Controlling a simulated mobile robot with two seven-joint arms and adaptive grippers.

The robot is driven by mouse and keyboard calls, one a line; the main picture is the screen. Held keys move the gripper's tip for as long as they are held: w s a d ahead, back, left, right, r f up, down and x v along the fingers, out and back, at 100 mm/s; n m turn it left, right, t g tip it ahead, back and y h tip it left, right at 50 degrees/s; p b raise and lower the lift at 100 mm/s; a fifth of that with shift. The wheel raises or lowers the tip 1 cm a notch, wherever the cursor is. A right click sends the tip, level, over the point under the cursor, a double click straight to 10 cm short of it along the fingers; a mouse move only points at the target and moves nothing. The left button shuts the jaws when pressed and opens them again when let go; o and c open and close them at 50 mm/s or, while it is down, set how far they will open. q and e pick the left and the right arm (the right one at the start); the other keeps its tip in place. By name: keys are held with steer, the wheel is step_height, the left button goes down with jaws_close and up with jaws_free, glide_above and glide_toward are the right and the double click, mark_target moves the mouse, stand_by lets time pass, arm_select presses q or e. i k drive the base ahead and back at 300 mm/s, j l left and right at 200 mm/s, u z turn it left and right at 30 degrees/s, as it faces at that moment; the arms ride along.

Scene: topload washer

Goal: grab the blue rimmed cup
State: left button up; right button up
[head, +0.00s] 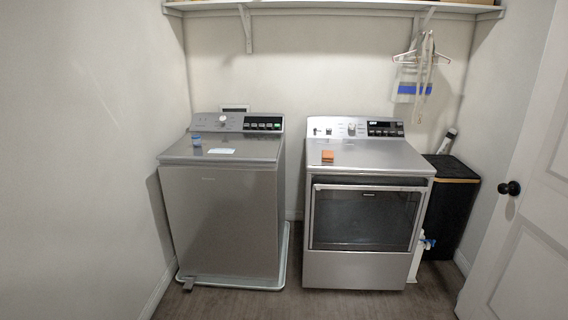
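A small cup (197,143) with a blue rim stands on the lid of the left washer (222,205), near the lid's back left. It looks upright, with its body blending into the grey lid. A flat white item or bright patch (221,151) lies to its right. Neither of my grippers shows in the head view.
A front-door machine (369,216) stands to the right with an orange item (327,156) on top. A black bin (451,200) and a white door (530,220) are further right. A shelf (330,7) runs above. The floor in front is mostly clear.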

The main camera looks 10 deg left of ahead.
mark_target(196, 140)
steer(key=i+j, duration=0.4)
steer(key=i, duration=0.2)
steer(key=i+j, duration=0.35)
steer(key=i, duration=0.25)
steer(key=z, duration=0.05)
